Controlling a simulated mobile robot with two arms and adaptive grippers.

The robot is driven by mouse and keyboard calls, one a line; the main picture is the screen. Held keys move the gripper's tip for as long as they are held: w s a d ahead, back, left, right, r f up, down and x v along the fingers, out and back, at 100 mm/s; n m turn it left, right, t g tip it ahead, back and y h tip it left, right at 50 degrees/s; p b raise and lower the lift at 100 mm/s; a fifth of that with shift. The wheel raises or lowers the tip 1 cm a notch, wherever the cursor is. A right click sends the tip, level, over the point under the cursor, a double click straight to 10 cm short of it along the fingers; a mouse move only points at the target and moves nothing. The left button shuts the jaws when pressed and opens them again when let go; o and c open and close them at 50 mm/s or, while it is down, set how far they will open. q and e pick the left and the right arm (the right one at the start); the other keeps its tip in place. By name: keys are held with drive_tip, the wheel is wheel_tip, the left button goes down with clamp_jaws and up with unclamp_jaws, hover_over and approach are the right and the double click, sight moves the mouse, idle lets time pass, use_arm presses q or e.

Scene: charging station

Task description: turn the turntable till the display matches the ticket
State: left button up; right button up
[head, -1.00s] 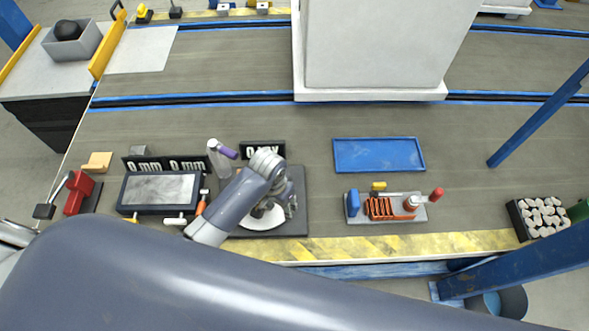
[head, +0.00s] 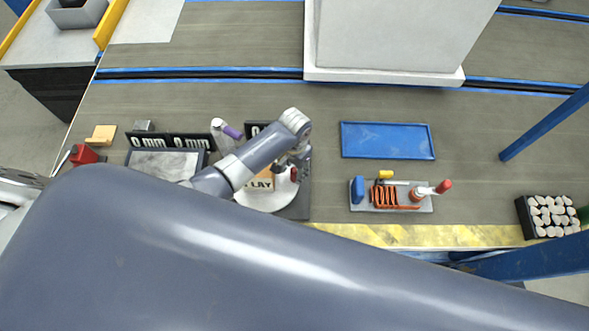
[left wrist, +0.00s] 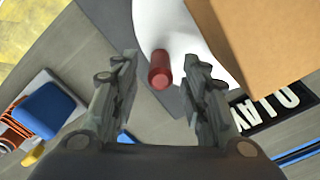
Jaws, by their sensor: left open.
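The turntable (head: 262,201) is a white disc on a dark square base (head: 298,205), partly hidden by my left arm. A tan block (head: 261,182) with dark lettering, partly hidden, stands on the disc; it fills the upper right of the left wrist view (left wrist: 275,40). A red peg (left wrist: 160,72) stands near the disc's edge. My left gripper (left wrist: 160,60) is open, with the peg between its fingers; contact does not show. A black display (left wrist: 280,108) with white characters stands behind the disc; its full reading is hidden. No separate ticket is clearly seen. My right gripper is not in view.
To the right are an empty blue tray (head: 387,140) and a coil fixture (head: 385,197). Bare bench lies between.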

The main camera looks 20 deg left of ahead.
use_arm(q)
drive_tip(key=shift+f, duration=0.55)
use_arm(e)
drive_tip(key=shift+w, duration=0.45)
use_arm(q)
clamp_jaws()
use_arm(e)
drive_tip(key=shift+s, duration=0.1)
use_arm(q)
drive_tip(key=shift+w, duration=0.15)
